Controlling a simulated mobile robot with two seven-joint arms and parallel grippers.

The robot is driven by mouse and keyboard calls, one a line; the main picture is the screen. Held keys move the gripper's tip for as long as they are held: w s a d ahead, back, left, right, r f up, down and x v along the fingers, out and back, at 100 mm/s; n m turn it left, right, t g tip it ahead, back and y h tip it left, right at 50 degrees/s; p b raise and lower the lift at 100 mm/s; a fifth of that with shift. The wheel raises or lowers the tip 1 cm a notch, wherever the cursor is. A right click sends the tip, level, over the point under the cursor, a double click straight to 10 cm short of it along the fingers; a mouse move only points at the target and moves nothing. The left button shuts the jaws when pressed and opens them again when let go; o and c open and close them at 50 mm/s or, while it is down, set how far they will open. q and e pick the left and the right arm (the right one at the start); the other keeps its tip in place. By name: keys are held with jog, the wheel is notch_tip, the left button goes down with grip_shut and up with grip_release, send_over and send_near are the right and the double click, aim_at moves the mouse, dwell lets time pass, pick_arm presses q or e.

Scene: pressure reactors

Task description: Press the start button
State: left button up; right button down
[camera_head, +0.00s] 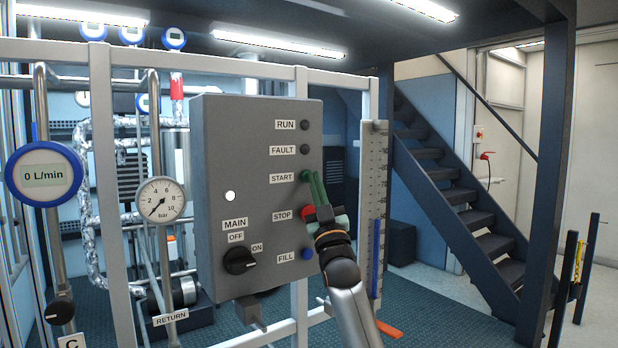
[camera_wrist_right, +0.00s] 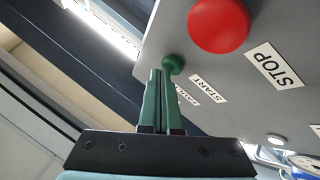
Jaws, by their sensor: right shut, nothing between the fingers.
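The grey control box (camera_head: 240,170) carries a green start button (camera_head: 306,175) beside its START label, above the red stop button (camera_head: 307,213). My right gripper (camera_head: 314,175) is shut and empty, its green fingertips at the start button. In the right wrist view the closed fingers (camera_wrist_right: 163,75) reach up to the green start button (camera_wrist_right: 172,63). They look to be touching it or very near; I cannot tell whether it is pressed in. The red stop button (camera_wrist_right: 219,24) is beside the fingers. My left gripper is not in view.
The blue FILL button (camera_head: 307,254) and the black MAIN knob (camera_head: 239,261) are lower on the box. A pressure gauge (camera_head: 160,200) and a flow meter (camera_head: 44,173) stand to the left. A level scale (camera_head: 373,215) stands just right of my right arm.

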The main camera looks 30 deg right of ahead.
jog(key=shift+w, duration=0.15)
dwell(0.4)
jog(key=shift+s, duration=0.85)
jog(key=s, duration=0.5)
jog(key=shift+d+p, duration=0.25)
jog(key=shift+p, duration=0.1)
dwell(0.4)
